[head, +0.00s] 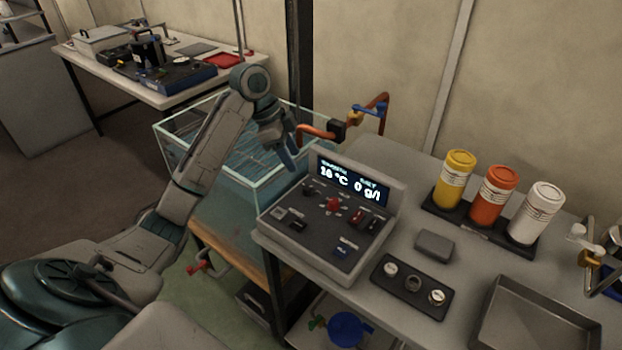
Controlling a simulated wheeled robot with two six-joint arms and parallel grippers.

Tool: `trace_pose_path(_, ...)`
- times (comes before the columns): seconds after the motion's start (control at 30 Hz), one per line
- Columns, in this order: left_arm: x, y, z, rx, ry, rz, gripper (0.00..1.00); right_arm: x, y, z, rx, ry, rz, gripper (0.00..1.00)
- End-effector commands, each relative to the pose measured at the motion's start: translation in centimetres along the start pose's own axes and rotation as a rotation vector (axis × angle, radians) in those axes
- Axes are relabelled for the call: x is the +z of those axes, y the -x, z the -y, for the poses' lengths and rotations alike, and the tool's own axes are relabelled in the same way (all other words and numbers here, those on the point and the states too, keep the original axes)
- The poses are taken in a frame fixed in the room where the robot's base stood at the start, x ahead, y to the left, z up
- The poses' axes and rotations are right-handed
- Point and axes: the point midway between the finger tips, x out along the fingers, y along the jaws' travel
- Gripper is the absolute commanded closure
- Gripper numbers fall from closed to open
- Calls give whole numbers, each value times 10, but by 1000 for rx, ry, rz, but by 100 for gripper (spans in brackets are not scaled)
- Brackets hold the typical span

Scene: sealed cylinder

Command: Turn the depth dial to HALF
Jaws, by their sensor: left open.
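A grey control console (318,258) stands on the near-left corner of the bench. Its lit screen (350,182) reads 16 °C and 0 g/l. The sloped panel carries a red knob (333,205), a dark knob (309,190) and several small switches and buttons. The labels are too small to read, so I cannot tell which control is the depth dial or where it points. My left gripper (292,160) is open and empty, pointing down just behind and left of the console, apart from the knobs in the picture. My right gripper is not in view.
A glass water tank (255,182) stands behind the console, with an orange pipe and blue-handled valve (368,110) beside it. Yellow, orange and white bottles (492,195) stand in a rack. A small dark panel (412,287) and a metal tray (535,325) lie on the bench.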

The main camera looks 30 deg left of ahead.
Motion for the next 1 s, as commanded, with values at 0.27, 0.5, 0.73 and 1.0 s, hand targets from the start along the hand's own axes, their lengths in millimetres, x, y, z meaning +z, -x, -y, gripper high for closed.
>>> trace_pose_path(0.27, 1, -37, -1, 2, -1, -1, 53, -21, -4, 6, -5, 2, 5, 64)
trace_pose_path(0.5, 0, -71, -1, 3, 0, -2, 53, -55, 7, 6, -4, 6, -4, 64)
trace_pose_path(0.73, 0, -93, 0, 1, 1, 0, 53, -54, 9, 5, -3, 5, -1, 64)
trace_pose_path(1.0, 0, -98, 0, 0, -1, 0, 53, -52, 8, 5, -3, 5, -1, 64)
